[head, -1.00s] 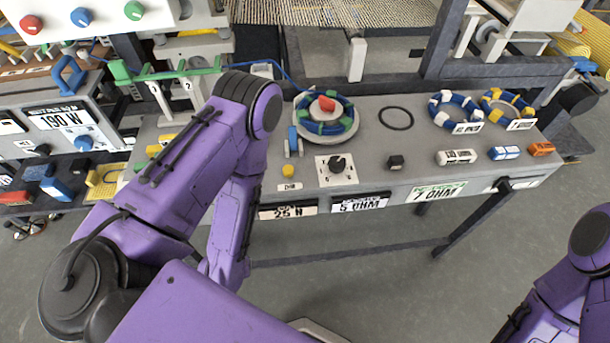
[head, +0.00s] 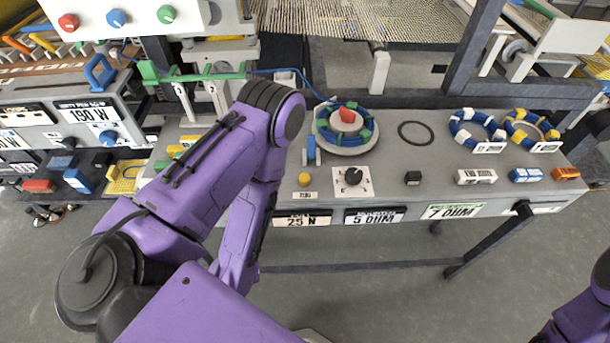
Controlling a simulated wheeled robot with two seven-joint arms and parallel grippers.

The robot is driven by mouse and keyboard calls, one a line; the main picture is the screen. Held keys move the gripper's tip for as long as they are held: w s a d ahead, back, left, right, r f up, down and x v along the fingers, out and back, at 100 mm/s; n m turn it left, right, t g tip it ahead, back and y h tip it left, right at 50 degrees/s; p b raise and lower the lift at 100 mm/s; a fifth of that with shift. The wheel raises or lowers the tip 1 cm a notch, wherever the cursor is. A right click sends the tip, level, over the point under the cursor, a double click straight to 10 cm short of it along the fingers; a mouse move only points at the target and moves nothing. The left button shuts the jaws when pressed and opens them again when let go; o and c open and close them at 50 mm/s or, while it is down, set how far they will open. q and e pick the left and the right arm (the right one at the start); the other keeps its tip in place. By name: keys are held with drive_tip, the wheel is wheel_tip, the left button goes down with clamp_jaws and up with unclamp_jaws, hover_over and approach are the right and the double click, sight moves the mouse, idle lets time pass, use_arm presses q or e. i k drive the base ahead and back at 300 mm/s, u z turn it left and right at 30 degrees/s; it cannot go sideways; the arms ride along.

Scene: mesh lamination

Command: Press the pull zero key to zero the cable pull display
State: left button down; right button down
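A small round yellow key (head: 305,179) stands on the grey bench top, with a small label (head: 305,195) in front of it that is too small to read surely. On the bench's front edge below it, a display (head: 302,220) reads about 25 N. My purple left arm is bent just left of the key and is apart from it in the picture. Its gripper is hidden or out of the picture. Only a piece of my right arm shows at the lower right corner, and its gripper is out of view.
Right of the key are a black knob (head: 353,177) on a white plate and a small black block (head: 413,178). Behind stands a round turntable (head: 346,130) with a coloured ring. More displays, 5 OHM (head: 375,216) and 7 OHM (head: 452,211), line the front edge.

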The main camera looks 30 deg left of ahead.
sight(304, 178)
drive_tip(key=z, duration=0.05)
drive_tip(key=k, duration=0.5)
drive_tip(key=z, duration=1.25)
drive_tip(key=i, duration=1.05)
drive_tip(key=u, duration=2.9)
drive_tip(key=i, duration=0.15)
drive_tip(key=u, duration=0.15)
